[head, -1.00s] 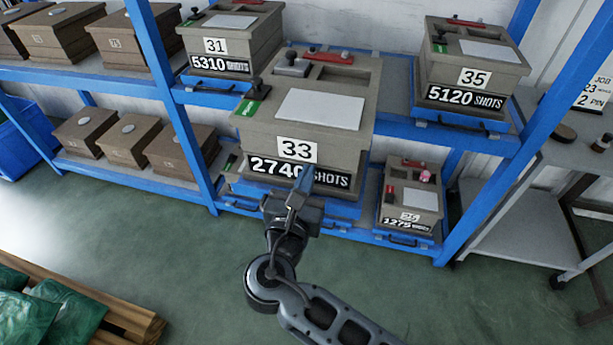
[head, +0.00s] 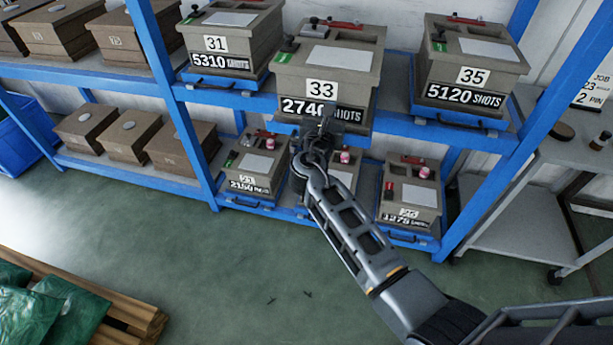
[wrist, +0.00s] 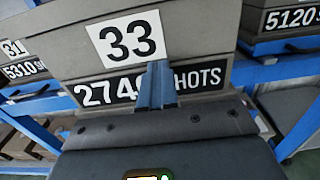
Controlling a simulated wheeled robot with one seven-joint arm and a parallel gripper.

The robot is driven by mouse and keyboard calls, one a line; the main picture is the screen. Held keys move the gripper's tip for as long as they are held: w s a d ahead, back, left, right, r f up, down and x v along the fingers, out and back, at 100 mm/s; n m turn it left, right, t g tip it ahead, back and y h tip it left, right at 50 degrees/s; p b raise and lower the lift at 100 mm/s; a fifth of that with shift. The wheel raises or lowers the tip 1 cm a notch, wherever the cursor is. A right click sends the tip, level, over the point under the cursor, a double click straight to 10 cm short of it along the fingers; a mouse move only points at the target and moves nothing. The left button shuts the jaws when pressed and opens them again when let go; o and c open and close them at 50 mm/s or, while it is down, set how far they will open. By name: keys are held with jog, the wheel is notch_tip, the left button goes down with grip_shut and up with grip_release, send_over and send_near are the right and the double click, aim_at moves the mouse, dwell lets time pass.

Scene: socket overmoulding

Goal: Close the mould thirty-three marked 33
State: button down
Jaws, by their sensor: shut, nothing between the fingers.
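Mould thirty-three (head: 330,62) is a grey-brown box with a white 33 label and a black 2740 SHOTS plate on its front. It stands between moulds 31 and 35, and its front sits further out than theirs. It also fills the upper wrist view (wrist: 200,50). My gripper (head: 325,112) is in front of the shot plate, below the 33 label. In the wrist view its two blue fingers (wrist: 156,84) are together and empty, covering part of the plate. I cannot tell whether they touch it.
Mould 31 (head: 230,37) is to the left and mould 35 (head: 470,62) to the right, on blue trays on the rack. Smaller moulds (head: 255,168) stand on the shelf below. Blue rack posts (head: 163,85) flank the bay.

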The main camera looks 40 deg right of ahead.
jog(key=b+x, duration=0.6)
jog(key=x, duration=1.1)
jog(key=shift+w+d+f, duration=0.1)
jog(key=shift+d+f, duration=0.05)
jog(key=shift+w+d, duration=0.3)
jog(key=shift+d, duration=0.15)
jog(key=shift+w+r, duration=0.1)
jog(key=shift+r, duration=0.2)
jog(key=shift+d+r, duration=0.1)
